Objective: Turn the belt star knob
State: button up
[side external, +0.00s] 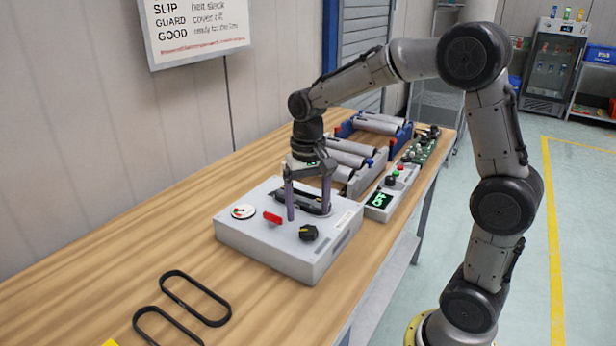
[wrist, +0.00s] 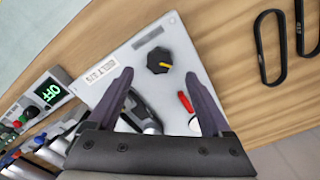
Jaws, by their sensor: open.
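A black star-shaped knob with a yellow pointer mark (side external: 309,232) sits on the front right of the top of a light grey box (side external: 262,251). In the wrist view the knob (wrist: 160,60) is near the top middle, its yellow mark pointing right and slightly down. My gripper (side external: 308,207) points down over the box, behind the knob in the side view. Its two purple fingers are spread, with nothing between them. In the wrist view the knob lies just beyond the gap between the fingertips (wrist: 158,73), apart from both.
A red lever (side external: 272,218) and a round dial (side external: 243,212) share the box top. Beside it stand a control panel reading OFF (side external: 380,200) and roller units (side external: 350,152).

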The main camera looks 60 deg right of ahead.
aim_at(308, 230)
notch_tip(308, 230, up, 9)
jog(key=shift+f, duration=0.15)
dwell(0.4)
jog(key=s+a+r+n+t, duration=0.25)
jog(key=s+a+r, duration=0.2)
jog(key=s, duration=0.55)
jog(key=s+a+f+n+t, duration=0.1)
jog(key=s+f+n+t, duration=0.2)
jog(key=s+f+n, duration=0.2)
jog(key=s+f, duration=0.2)
jog(key=s, duration=0.1)
jog(key=shift+s+a+f, duration=0.15)
jog(key=shift+s+a, duration=0.05)
jog(key=shift+s, duration=0.15)
dwell(2.0)
